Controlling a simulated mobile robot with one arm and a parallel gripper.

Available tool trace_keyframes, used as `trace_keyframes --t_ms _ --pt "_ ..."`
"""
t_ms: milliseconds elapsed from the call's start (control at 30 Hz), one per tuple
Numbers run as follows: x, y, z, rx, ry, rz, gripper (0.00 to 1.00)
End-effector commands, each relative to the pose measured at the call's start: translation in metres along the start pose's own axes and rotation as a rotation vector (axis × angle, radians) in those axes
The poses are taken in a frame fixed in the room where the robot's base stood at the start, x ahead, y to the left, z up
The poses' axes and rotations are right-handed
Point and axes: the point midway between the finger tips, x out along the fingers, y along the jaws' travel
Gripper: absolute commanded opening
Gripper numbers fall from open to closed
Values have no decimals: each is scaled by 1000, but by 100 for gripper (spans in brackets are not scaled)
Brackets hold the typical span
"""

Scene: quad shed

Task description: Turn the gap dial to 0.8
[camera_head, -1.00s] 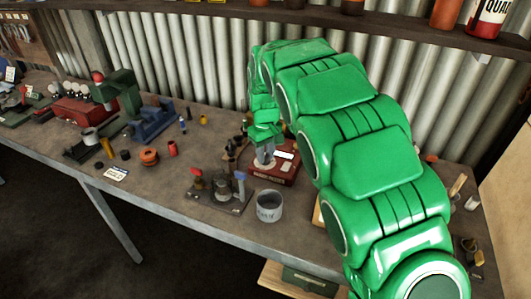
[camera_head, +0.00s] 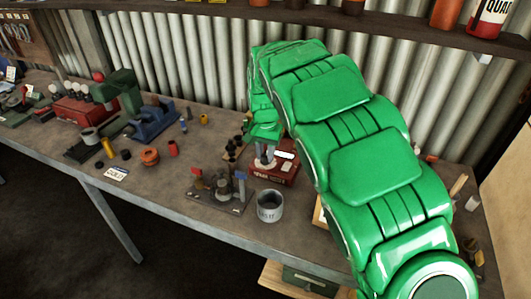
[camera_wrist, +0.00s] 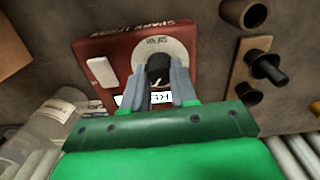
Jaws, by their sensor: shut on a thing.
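The red box (camera_head: 272,177) stands on the bench and also shows in the wrist view (camera_wrist: 117,58). On it is a pale round dial plate (camera_wrist: 152,46) with a dark knob (camera_wrist: 158,71), the gap dial, at its centre. A light pointer mark shows on the knob; the scale figures are too small to read. My gripper (camera_wrist: 158,66) is shut on the knob, one grey finger on each side. A small white display (camera_wrist: 158,97) is partly hidden behind the gripper, and its figures are unclear. In the head view the fingers (camera_head: 264,157) reach down onto the box; the knob is hidden.
A grey metal cup (camera_head: 269,207) stands in front of the box. A small fixture (camera_head: 222,192) with red and blue parts stands to its left. A holder with dark sockets and plugs (camera_wrist: 258,68) sits close beside the box. Corrugated metal wall rises behind the bench.

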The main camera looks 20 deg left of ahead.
Motion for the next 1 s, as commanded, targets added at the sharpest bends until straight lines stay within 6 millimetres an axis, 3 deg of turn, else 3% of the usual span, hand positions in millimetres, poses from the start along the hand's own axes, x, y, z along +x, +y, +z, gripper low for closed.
trace_keyframes --t_ms 433,1000 --pt "-2 0 -3 299 7 -4 0" --pt "-2 0 -2 379 6 -5 0"
